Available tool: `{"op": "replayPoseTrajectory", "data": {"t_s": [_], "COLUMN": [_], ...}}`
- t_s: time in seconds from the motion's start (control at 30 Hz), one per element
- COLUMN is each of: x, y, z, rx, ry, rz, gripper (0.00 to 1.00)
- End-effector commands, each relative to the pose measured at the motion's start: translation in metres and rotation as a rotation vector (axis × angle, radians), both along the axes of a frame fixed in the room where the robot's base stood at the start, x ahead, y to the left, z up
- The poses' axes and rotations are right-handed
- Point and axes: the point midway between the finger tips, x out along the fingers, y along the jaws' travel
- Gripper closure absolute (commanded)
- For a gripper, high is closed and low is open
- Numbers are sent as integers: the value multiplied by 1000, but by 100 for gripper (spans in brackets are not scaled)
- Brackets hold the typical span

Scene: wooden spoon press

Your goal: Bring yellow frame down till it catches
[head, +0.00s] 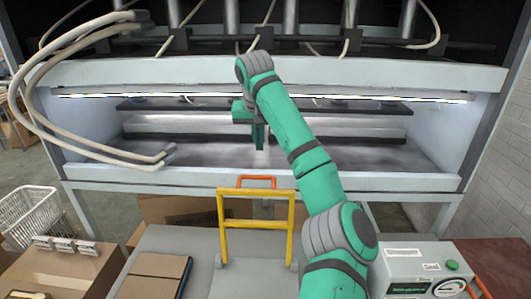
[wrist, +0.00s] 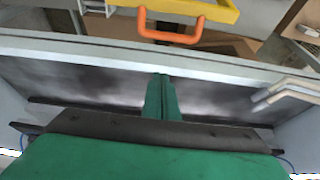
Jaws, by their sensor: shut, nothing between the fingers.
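The yellow frame (head: 221,228) stands upright at the front of the press in the head view, its two side bars rising from a grey platform. An orange handle (head: 258,180) shows just behind its top bar. The wrist view shows part of the yellow frame (wrist: 190,8) at the top edge, with the orange handle (wrist: 170,37) below it. My gripper (head: 259,146) points down inside the press opening, beyond the frame and apart from it. Its green fingers (wrist: 162,95) are together with nothing between them. The frame's catch cannot be made out.
The press's pale front ledge (head: 400,180) lies between my gripper and the frame. Thick beige hoses (head: 75,135) hang at the left. Cardboard boxes (head: 60,270) and a white basket (head: 28,215) stand at lower left. A control box (head: 425,262) is at lower right.

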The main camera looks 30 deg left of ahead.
Motion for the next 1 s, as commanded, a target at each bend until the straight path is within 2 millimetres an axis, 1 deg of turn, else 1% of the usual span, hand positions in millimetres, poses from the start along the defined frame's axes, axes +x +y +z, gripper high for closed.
{"op": "replayPoseTrajectory", "data": {"t_s": [0.4, 0.57, 0.6, 0.8, 1.0], "x": [24, 32, 32, 14, 1], "y": [9, 14, 14, 5, -2], "z": [-65, -87, -89, -89, -89], "rx": [-2, -2, 1, 1, 0], "ry": [3, 3, 0, 0, 0], "rz": [-5, -5, -4, -2, -1], "gripper": [100, 100, 100, 100, 100]}}
